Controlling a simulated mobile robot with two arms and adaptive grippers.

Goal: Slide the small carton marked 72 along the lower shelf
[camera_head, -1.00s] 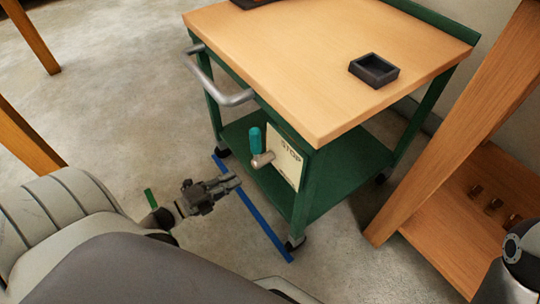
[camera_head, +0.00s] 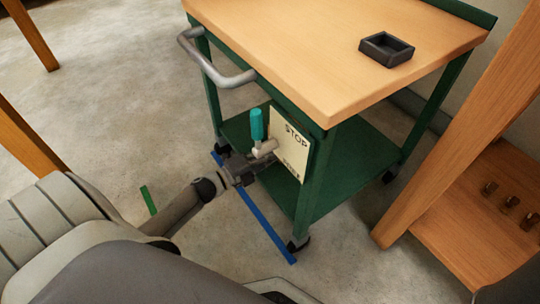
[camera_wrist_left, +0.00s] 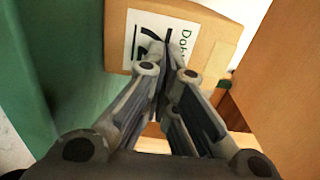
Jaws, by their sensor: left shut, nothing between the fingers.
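The small carton (camera_wrist_left: 207,38) shows in the left wrist view as a brown cardboard box. Its white label carries a large dark marking, partly hidden by my fingers, and small green lettering. The carton cannot be seen in the head view. My left gripper (camera_head: 264,164) is at the near left side of the green cart, low down by the lower shelf (camera_head: 350,185). It also shows in the left wrist view (camera_wrist_left: 163,68), shut and empty, its fingertips in front of the carton's label. I cannot tell whether they touch it. My right gripper is out of view.
A STOP panel (camera_head: 292,142) and a teal-handled lever (camera_head: 257,125) sit just above my left gripper. The cart's wooden top (camera_head: 310,50) holds a dark tray (camera_head: 386,50). A wooden frame (camera_head: 465,120) stands at right. Blue tape (camera_head: 265,222) marks the floor.

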